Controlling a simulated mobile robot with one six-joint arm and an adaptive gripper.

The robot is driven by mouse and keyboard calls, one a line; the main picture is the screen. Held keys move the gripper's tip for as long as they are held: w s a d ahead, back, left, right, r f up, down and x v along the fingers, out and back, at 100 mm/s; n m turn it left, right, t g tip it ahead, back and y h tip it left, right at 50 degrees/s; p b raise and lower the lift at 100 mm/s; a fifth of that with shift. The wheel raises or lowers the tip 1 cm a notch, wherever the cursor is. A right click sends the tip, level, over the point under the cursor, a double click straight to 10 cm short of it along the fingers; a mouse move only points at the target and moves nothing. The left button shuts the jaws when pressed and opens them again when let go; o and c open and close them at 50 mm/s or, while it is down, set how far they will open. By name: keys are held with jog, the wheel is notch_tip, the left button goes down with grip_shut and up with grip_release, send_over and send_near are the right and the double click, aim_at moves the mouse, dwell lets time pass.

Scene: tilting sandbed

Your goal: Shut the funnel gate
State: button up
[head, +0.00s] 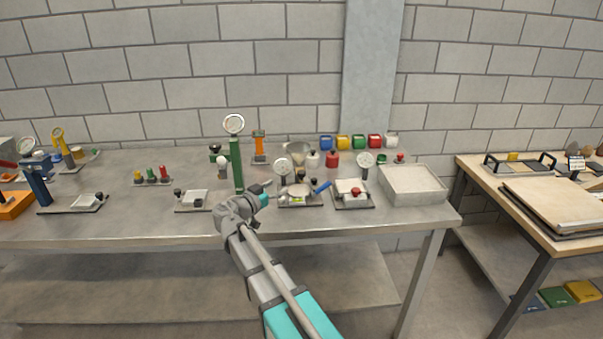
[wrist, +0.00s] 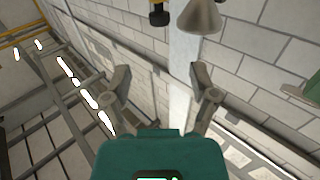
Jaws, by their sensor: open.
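The funnel (head: 297,150) is a grey metal cone above the steel bench, behind a round dial gauge. A grey cone at the top of the wrist view (wrist: 200,17) looks like this funnel. A dark knob with a yellow band (wrist: 158,13) hangs left of it. I cannot make out the gate or whether it is open. A blue handle (head: 321,187) sticks out near the gauge stand below the funnel. My gripper (head: 264,196) is left of and in front of the funnel, apart from it. Its fingers (wrist: 162,82) are spread and empty.
A green post with a dial (head: 238,165) stands close behind my gripper. A scale with a red knob (head: 353,193) and a grey sand tray (head: 413,185) stand to the right. Several coloured jars (head: 358,142) line the back. The bench's front strip (head: 150,222) is mostly clear.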

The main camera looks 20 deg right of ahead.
aim_at(301, 171)
jog(key=x, duration=1.2)
jog(key=shift+d, duration=0.1)
jog(key=shift+c, duration=0.2)
jog(key=shift+w, duration=0.1)
grip_shut()
